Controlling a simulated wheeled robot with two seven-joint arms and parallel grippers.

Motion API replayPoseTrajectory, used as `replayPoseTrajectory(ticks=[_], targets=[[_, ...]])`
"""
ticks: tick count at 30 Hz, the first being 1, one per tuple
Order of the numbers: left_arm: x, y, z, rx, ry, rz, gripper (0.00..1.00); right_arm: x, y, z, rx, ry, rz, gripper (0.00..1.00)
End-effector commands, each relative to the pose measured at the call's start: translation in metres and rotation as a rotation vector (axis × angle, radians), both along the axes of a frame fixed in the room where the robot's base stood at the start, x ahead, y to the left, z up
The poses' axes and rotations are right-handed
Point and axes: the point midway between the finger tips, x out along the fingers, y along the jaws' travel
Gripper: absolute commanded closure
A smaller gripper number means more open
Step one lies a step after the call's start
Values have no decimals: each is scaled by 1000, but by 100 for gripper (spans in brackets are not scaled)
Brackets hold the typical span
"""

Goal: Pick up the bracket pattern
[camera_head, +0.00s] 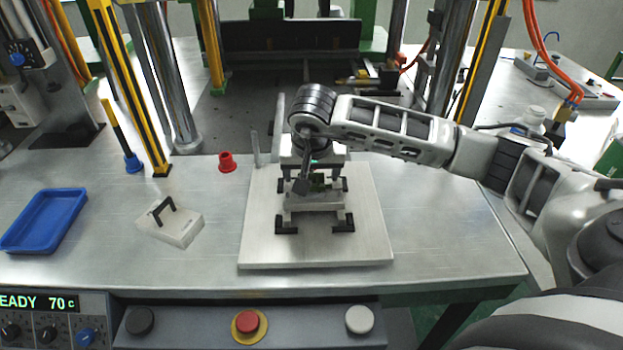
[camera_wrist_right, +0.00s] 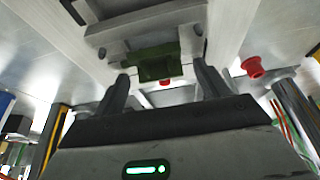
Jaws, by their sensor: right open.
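The bracket pattern is a small dark green piece (camera_head: 319,182) seated in the metal die fixture (camera_head: 312,202) on a pale square plate. My right gripper (camera_head: 308,184) is over the fixture, pointing down, and partly covers the green piece. In the right wrist view, the green bracket pattern (camera_wrist_right: 158,62) lies just ahead of my two spread dark fingers, roughly centred between them. The right gripper (camera_wrist_right: 164,82) is open with nothing held. Whether a finger touches the piece cannot be told. My left gripper is not in view.
A blue tray (camera_head: 42,222) and a white block with a black handle (camera_head: 172,224) are at left. A red cup-like piece (camera_head: 227,162) stands behind the plate (camera_head: 262,245). An upright post (camera_head: 255,148) is near the plate's back left corner. The table right of the plate is clear.

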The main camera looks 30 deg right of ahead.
Motion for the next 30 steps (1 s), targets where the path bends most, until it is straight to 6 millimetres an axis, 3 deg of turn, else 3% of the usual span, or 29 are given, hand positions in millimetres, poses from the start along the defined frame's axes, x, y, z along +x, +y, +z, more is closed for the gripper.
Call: replayPoseTrajectory(ticks=[8, 13, 24, 30], targets=[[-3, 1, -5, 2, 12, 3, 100, 1, -1, -4, 0, 0, 1, 25], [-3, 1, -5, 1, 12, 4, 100, 1, 0, -4, 1, 0, 0, 73], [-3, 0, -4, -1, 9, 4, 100, 2, -1, -1, 1, -3, 1, 73], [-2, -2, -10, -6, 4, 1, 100, 3, -1, 18, 1, -7, 0, 73]])
